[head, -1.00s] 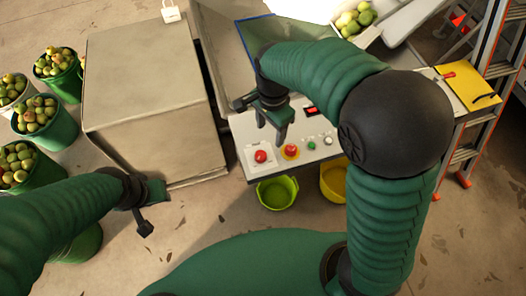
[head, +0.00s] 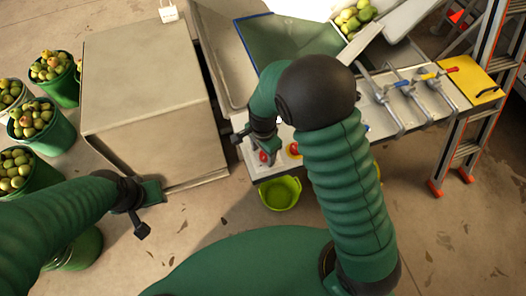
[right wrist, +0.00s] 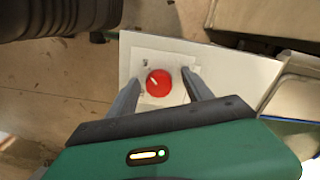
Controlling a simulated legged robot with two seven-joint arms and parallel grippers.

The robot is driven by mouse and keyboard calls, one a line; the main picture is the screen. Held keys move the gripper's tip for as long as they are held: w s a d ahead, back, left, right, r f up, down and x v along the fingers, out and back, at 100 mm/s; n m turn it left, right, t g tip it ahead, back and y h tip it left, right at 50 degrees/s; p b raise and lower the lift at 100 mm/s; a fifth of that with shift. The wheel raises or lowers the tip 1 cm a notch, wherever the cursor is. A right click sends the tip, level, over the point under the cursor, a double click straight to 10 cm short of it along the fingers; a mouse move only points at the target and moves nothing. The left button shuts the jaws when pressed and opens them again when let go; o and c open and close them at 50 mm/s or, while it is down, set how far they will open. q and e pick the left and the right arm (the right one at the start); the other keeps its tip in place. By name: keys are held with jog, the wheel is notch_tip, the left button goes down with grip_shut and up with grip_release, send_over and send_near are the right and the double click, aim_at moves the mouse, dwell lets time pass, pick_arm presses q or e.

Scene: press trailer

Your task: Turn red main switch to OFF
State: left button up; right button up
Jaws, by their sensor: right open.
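The red main switch (right wrist: 159,83) is a round red knob with a white mark, on a pale square plate on the white panel (right wrist: 235,66). In the head view the switch (head: 264,156) is partly covered by my right gripper (head: 268,155). In the right wrist view my right gripper (right wrist: 158,82) is open, one finger on each side of the knob. Whether the fingers touch it or are still above it, I cannot tell. My left gripper (head: 150,210) is at the lower left of the head view, away from the panel; its jaw opening is unclear.
A red button (head: 294,150) on yellow is right of the switch. A green bucket (head: 280,193) stands below the panel. Pipes with valve handles (head: 403,88) and a ladder (head: 480,110) are at right. A large box (head: 150,90) and fruit buckets (head: 44,128) are at left.

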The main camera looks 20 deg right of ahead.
jog(key=shift+d, duration=0.35)
jog(key=shift+c, duration=1.1)
jog(key=shift+d+f, duration=0.1)
jog(key=shift+d, duration=0.2)
jog(key=c, duration=0.5)
jog(key=shift+a, duration=0.1)
jog(key=c, duration=0.5)
jog(key=shift+a, duration=0.15)
grip_shut()
pick_arm(q)
jog(key=shift+d, duration=0.5)
